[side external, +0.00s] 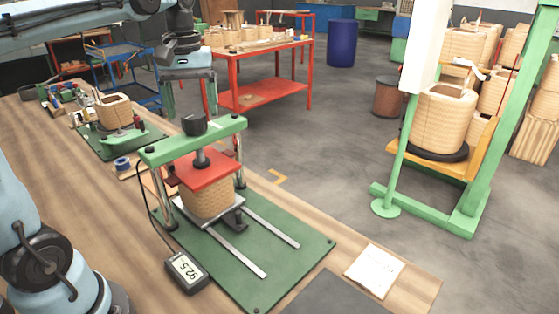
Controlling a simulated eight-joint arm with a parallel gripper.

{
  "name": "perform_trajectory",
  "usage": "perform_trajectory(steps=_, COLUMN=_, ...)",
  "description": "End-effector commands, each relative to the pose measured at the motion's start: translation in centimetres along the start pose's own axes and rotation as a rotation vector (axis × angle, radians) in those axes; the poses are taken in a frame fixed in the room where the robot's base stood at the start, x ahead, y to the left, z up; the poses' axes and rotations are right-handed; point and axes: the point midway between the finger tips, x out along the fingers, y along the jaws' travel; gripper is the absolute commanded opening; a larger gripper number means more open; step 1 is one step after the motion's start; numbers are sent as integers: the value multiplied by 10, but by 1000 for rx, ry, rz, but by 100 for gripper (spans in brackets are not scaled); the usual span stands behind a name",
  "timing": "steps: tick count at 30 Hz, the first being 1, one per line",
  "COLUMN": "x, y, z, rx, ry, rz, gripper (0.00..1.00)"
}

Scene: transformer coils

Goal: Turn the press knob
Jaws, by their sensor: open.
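The press (158,153) has a green crossbar on two posts, on a green base plate on the wooden bench. Its black press knob (194,125) sits on top of the crossbar. Below the crossbar, a screw leads to a red pressure plate (205,166), which rests on a tan wound coil (208,202). My gripper (190,104) points down above the knob. Its two fingers are spread and empty, one to each side of the knob in the picture. I cannot tell the exact depth between fingertips and knob. A cabled meter (185,270) reads 92.5.
A second coil (114,110) stands on a green fixture further left on the bench. A blue tape roll (122,163) lies beside the press. A paper sheet (374,271) lies at the right. A red table (262,95) and green coil stand (468,190) stand beyond.

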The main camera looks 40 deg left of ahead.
Motion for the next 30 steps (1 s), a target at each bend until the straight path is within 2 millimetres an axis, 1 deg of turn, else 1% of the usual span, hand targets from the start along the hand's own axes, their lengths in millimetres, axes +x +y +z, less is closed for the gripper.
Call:
perform_trajectory(steps=3, x=11, y=0, z=0, rx=0, ry=0, rz=0, gripper=80)
perform_trajectory(steps=6, x=16, y=0, z=0, rx=0, ry=0, rz=0, gripper=80)
perform_trajectory(steps=16, x=18, y=0, z=0, rx=0, ry=0, rz=0, gripper=80)
perform_trajectory(steps=17, x=18, y=0, z=0, rx=0, ry=0, rz=0, gripper=77)
perform_trajectory(steps=27, x=18, y=0, z=0, rx=0, ry=0, rz=0, gripper=25)
perform_trajectory(steps=30, x=18, y=0, z=0, rx=10, ry=0, rz=0, gripper=24)
